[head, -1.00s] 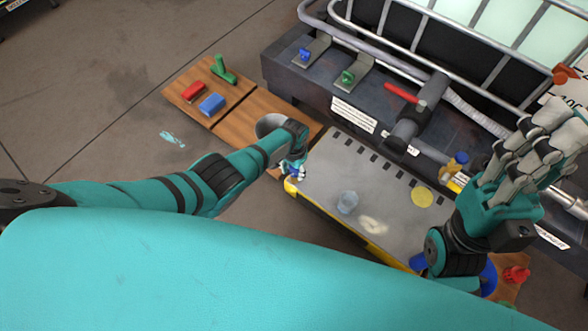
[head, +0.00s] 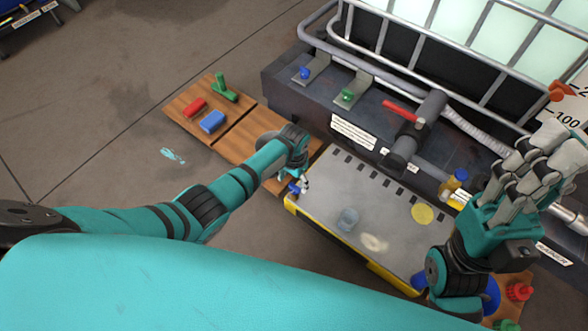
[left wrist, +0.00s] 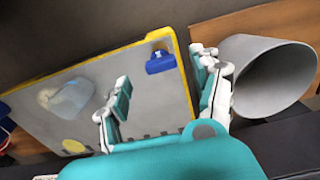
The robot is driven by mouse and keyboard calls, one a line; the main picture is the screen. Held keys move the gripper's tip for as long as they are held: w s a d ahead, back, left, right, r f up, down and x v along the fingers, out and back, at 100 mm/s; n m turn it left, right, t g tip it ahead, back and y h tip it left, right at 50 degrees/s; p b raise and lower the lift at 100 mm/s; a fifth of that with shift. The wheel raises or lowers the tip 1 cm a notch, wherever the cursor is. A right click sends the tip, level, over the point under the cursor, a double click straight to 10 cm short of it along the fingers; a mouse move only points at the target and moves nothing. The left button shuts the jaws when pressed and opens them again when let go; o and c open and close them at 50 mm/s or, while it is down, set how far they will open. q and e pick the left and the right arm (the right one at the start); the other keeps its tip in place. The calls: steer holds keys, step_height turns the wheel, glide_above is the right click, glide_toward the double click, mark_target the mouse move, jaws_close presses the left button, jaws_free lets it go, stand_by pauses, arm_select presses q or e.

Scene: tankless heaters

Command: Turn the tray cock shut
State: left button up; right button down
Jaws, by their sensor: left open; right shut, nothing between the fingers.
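The tray cock has a blue handle (head: 293,188) at the near left corner of the grey tray (head: 385,185) with a yellow edge. In the left wrist view the blue handle (left wrist: 160,62) sits by the yellow rim, between and beyond my fingertips, with no visible contact. My left gripper (head: 304,182) is open at that corner; it also shows in the left wrist view (left wrist: 167,86). My right gripper (head: 545,160) is shut and empty, at the right over the bench side.
A grey cup (left wrist: 268,75) stands close beside my left gripper. A clear cup (head: 347,219) is on the tray. Wooden boards (head: 235,118) hold red, blue and green pieces. A pipe with a red-handled valve (head: 402,110) and a metal frame lie behind the tray.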

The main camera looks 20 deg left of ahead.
mark_target(295, 187)
arm_select(q)
step_height(295, 187, up, 7)
stand_by(0.3)
steer(key=shift+d+f, duration=0.1)
stand_by(0.4)
